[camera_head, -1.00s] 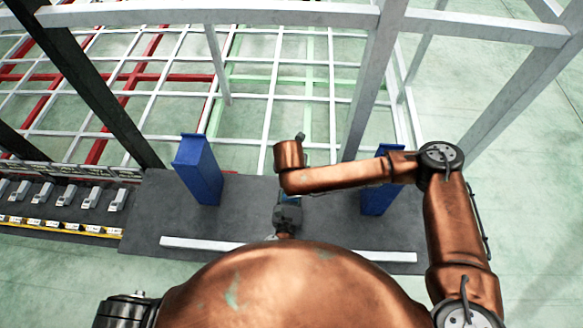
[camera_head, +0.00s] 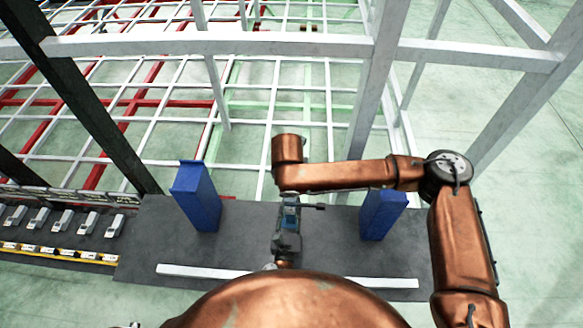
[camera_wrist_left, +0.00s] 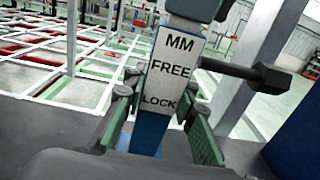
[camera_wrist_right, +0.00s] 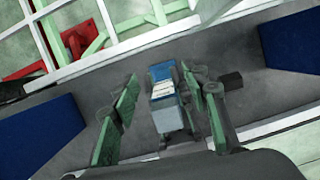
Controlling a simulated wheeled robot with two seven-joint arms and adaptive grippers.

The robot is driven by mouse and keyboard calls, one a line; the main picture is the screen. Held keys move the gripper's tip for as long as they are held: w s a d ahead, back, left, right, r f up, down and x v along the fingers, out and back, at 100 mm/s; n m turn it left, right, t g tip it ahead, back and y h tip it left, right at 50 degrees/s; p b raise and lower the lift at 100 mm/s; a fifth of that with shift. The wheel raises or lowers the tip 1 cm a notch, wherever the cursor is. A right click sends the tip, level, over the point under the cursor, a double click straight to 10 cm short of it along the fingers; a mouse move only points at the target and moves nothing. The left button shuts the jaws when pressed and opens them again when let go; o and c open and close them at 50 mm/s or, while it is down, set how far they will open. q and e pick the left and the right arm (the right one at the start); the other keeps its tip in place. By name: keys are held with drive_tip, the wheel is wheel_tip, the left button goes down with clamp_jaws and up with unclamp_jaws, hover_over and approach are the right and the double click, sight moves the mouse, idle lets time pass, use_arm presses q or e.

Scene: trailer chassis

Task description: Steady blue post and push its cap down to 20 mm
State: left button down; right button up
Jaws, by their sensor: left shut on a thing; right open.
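The blue post (camera_wrist_left: 147,133) stands at the middle of the dark platform, with a white plate (camera_wrist_left: 170,72) reading MM, FREE and LOCK. A dark block (camera_wrist_left: 193,8), which may be its cap, shows above the plate, cut off by the frame edge. A black side handle (camera_wrist_left: 250,75) sticks out to the right. My left gripper (camera_wrist_left: 160,120) is shut on the post below the plate, one finger on each side. My right gripper (camera_wrist_right: 160,108) is open, its fingers apart on either side of the post as seen from above. In the head view the right gripper is hidden by its arm.
Larger blue pillars stand left (camera_head: 197,197) and right (camera_head: 383,215) of the post on the dark platform (camera_head: 150,235). A white strip (camera_head: 200,272) lies nearer me. White frame beams (camera_head: 210,45) cross behind. A row of grey parts (camera_head: 62,220) sits at the left.

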sight(290, 197)
drive_tip(key=s+r+g, duration=0.3)
drive_tip(key=s+r, duration=0.1)
drive_tip(key=r, duration=0.8)
drive_tip(key=shift+n+y, duration=0.3)
drive_tip(key=f, duration=1.2)
drive_tip(key=shift+s+a+f, duration=0.1)
drive_tip(key=shift+s+a, duration=0.1)
drive_tip(key=shift+a, duration=0.1)
drive_tip(key=shift+c, duration=0.4)
clamp_jaws()
